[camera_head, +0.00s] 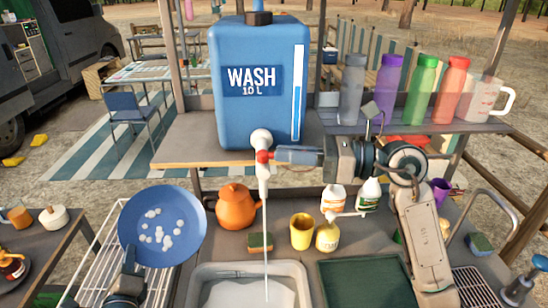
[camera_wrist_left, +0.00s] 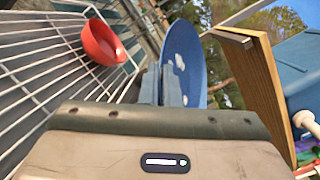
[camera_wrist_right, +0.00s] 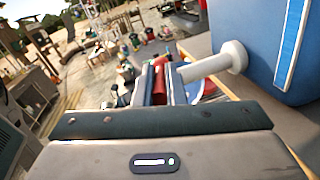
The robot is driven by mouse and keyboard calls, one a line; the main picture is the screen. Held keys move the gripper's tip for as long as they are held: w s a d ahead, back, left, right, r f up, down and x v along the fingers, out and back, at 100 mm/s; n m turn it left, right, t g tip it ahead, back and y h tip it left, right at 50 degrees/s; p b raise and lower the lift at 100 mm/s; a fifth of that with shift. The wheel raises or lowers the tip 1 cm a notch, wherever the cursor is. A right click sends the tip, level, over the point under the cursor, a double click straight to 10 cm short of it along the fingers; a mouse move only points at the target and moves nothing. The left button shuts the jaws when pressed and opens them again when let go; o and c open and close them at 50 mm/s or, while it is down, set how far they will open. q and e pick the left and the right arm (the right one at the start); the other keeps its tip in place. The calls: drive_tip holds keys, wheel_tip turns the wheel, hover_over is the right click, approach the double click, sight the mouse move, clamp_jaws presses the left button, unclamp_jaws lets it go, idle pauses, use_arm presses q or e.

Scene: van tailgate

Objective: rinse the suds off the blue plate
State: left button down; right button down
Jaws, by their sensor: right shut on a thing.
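The blue plate (camera_head: 180,248) has several white suds patches on its face. It is tilted up above the wire rack, left of the water stream and apart from it. My left gripper (camera_head: 129,272) is shut on the plate's lower rim; the plate also shows nearly edge-on in the left wrist view (camera_wrist_left: 183,50). The white tap (camera_head: 262,140) sits on the blue wash container (camera_head: 228,115). My right gripper (camera_head: 278,155) is shut on the tap's red lever (camera_wrist_right: 160,82). A thin white water stream (camera_head: 266,235) falls from the tap into the sink basin (camera_head: 205,272).
Bottles (camera_head: 388,88) line the right shelf.

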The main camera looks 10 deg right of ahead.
drive_tip(key=shift+t, duration=0.3)
drive_tip(key=shift+s+a+m+t+h, duration=0.15)
drive_tip(key=shift+s+m+t+h, duration=0.1)
drive_tip(key=shift+m+t+h, duration=0.2)
drive_tip(key=c, duration=1.5)
unclamp_jaws()
drive_tip(key=shift+w, duration=0.1)
